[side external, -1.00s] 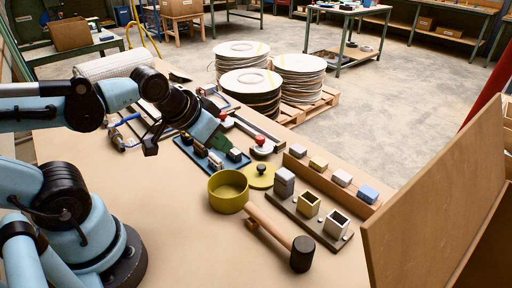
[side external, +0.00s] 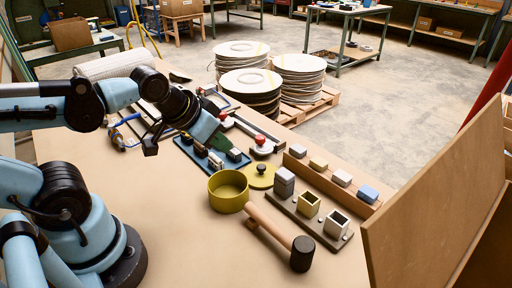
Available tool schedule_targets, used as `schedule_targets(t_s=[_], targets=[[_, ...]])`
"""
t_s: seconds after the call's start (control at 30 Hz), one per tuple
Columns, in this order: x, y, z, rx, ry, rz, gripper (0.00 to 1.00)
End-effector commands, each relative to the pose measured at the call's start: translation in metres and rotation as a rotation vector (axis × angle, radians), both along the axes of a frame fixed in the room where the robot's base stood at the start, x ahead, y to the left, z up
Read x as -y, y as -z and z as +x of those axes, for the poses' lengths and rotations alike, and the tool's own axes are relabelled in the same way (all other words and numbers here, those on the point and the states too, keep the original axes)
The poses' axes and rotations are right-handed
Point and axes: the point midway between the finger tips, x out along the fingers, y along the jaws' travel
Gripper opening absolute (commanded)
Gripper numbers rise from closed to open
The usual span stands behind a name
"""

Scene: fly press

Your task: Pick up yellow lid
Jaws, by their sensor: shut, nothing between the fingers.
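The yellow lid (side external: 259,178) is a flat round disc with a dark knob (side external: 262,168) on top. It lies on the table just behind and right of the round yellow pot (side external: 228,191), which is open at the top. My gripper (side external: 218,146) is above the table, left of and behind the lid and apart from it, over the blue tray with small dark items. Its fingers are shut and empty, though they are small and hard to make out here.
A mallet (side external: 301,253) lies in front of the pot. A holder (side external: 311,218) with square cups stands to the right, before a wooden rail with small blocks. The blue tray (side external: 197,153) lies below my gripper. A tall brown board (side external: 435,200) stands at right. Bare table lies front left.

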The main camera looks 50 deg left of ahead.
Motion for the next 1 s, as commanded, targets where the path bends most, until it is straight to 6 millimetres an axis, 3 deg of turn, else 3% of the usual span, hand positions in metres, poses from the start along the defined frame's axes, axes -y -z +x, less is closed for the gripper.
schedule_targets(t_s=[0.13, 0.47, 0.83, 1.0], targets=[[0.0, 0.0, 0.0, 0.0, 0.0, 0.0, 0.03], [0.0, 0.0, 0.0, 0.0, 0.0, 0.0, 0.54], [0.0, -0.001, 0.002, -0.011, -0.005, -0.003, 0.55], [0.002, -0.007, 0.017, -0.082, -0.036, -0.016, 0.55]])
